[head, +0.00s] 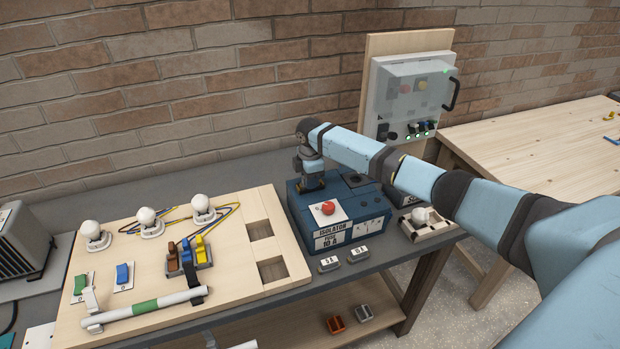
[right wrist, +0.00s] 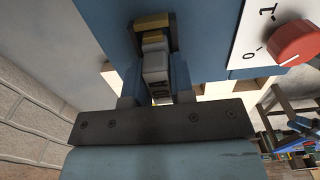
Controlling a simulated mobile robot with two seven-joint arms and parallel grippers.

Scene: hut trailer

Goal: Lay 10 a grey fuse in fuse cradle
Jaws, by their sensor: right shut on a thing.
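The blue isolator box (head: 352,236) stands on the grey bench, with a red knob (head: 327,208) on a white plate and a "10 A" label on its front. My right gripper (head: 312,182) points down at the box's top left corner. In the right wrist view its fingers are shut on a small grey fuse (right wrist: 155,67). Beyond the fuse, a dark recess with brass-coloured parts (right wrist: 152,22) shows in the blue box, apparently the fuse cradle. I cannot tell whether the fuse is seated there. The red knob (right wrist: 297,43) also shows at right. My left gripper is out of view.
Two small labelled blocks (head: 329,263) lie before the box. A wooden board (head: 230,280) with lamps, switches and a white tube is at left. A panel (head: 410,95) stands behind my right arm. Brown and grey pieces (head: 336,324) are on the lower shelf.

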